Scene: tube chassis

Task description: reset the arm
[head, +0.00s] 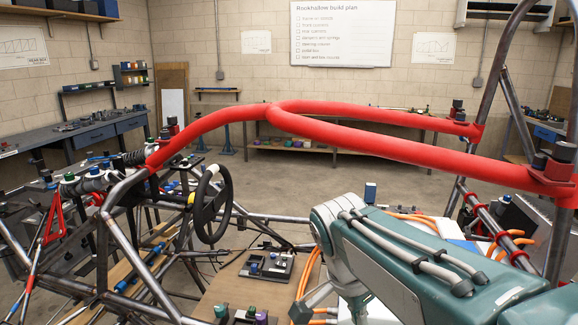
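My arm (415,262) shows at the lower right, teal with pale grey joint covers and grey cables along its top. It reaches in from the bottom right corner to a grey joint (338,222) near the lower middle. A pale link slants down and left from there to a dark green part at the bottom edge. My gripper cannot be made out in this view, so what it holds is hidden. The arm appears below the red padded tube (370,130) of the chassis; I cannot tell the gap between them.
The tube chassis (125,200) fills the foreground, with a steering wheel (212,204) left of my arm. A panel with small dark fittings (266,265) lies low beside the arm. Orange cables (310,272) run close to it. Workbenches (340,123) and a whiteboard (342,33) stand at the back.

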